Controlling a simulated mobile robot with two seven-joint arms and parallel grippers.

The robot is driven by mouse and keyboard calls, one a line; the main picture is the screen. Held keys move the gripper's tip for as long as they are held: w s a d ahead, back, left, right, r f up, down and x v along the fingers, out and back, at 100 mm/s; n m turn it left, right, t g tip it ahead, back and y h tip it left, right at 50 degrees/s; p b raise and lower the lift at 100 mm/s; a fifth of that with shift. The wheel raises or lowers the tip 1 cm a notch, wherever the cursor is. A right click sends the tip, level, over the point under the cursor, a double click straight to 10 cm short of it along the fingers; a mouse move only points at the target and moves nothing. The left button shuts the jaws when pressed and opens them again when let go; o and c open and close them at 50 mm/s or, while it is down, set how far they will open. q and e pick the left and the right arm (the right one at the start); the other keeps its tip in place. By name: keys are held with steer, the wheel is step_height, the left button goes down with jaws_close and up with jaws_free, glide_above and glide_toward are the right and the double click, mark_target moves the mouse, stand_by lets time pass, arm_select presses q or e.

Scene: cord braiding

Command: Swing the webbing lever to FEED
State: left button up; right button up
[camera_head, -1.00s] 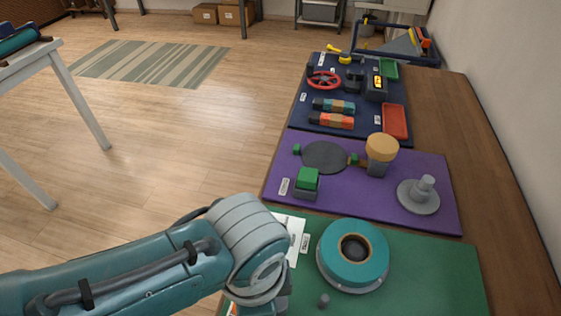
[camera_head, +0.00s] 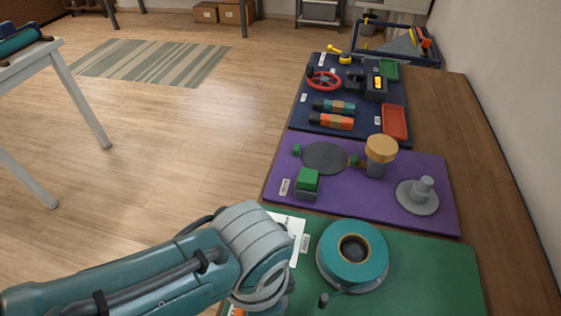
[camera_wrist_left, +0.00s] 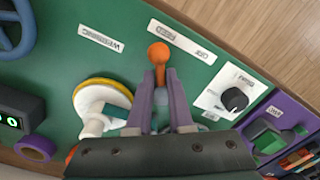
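In the left wrist view, the webbing lever (camera_wrist_left: 159,54) has an orange ball knob on a short stem. My left gripper (camera_wrist_left: 161,76) has its two purple fingers close on either side of the stem, with the knob showing just past the tips. The fingers look shut on it. A FEED/OFF label (camera_wrist_left: 182,41) lies to the right of the knob and a WEBBING label (camera_wrist_left: 101,38) to the left. The lever's base is hidden behind the fingers. In the head view my left arm hides the gripper and lever. My right gripper is in neither view.
A teal spool (camera_head: 352,251) stands on the green mat (camera_head: 433,274), with a small grey post (camera_head: 322,300) near it. A yellow-rimmed white disc (camera_wrist_left: 103,98) and a black dial (camera_wrist_left: 235,99) flank the gripper. A purple mat (camera_head: 356,206) lies beyond.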

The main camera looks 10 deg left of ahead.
arm_select(q)
steer(key=o, duration=0.3)
steer(key=shift+o, duration=0.2)
step_height(320, 180, up, 10)
steer(key=p, duration=0.5)
steer(key=shift+s, duration=0.15)
